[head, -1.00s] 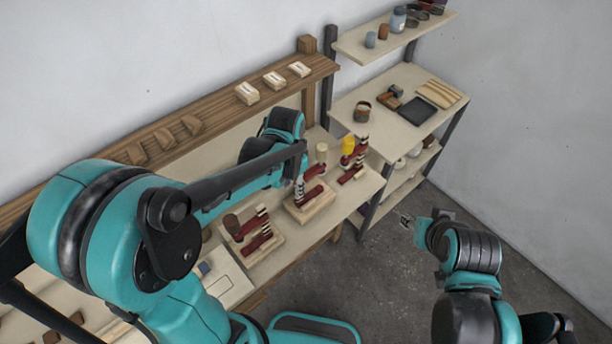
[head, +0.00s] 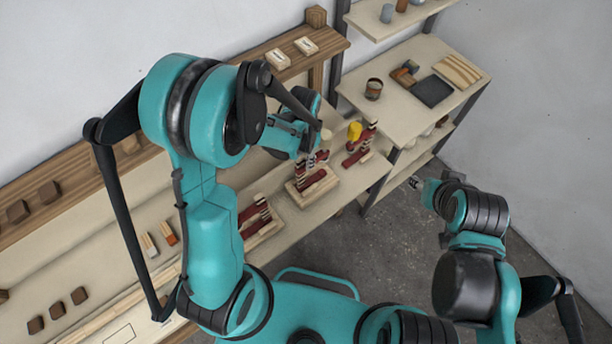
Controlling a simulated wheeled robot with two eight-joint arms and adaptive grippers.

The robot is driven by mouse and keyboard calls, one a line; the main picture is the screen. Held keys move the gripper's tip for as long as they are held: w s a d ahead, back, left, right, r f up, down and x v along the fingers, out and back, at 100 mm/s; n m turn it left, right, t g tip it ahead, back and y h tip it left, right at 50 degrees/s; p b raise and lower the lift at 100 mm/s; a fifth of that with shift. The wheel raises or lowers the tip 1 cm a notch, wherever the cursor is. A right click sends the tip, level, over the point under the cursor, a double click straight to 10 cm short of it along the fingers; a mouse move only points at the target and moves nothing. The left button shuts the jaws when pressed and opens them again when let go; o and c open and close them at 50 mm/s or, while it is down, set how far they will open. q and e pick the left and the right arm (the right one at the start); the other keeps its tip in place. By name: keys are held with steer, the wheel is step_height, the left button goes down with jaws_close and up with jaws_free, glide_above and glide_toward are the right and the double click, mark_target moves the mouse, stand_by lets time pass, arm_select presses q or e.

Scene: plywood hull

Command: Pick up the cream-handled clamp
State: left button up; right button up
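The cream-handled clamp (head: 316,178) stands on a small wooden base on the bench in the head view. Its jaws are red, and its cream handle (head: 326,134) shows just right of my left gripper. My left gripper (head: 311,158) is over this clamp, at its upper part. The wrist hides much of the clamp, and I cannot tell whether the fingers are apart, closed or touching it. My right gripper (head: 414,183) is out over the floor, right of the bench and away from the clamps. Its fingers are too small to judge.
A yellow-handled clamp (head: 357,143) stands close behind on the right. Another red clamp (head: 254,214) stands on the left, partly hidden by my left arm. A shelf unit (head: 395,115) with a cup (head: 373,89) and a dark tray (head: 432,92) adjoins the bench's right end.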

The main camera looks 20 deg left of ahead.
arm_select(q)
steer(key=shift+s, duration=0.15)
steer(key=shift+c, duration=0.2)
steer(key=shift+f, duration=0.1)
jaws_close()
steer(key=shift+r, duration=2)
steer(key=s+d+r, duration=0.6)
steer(key=d+r, duration=0.1)
steer(key=d, duration=0.3)
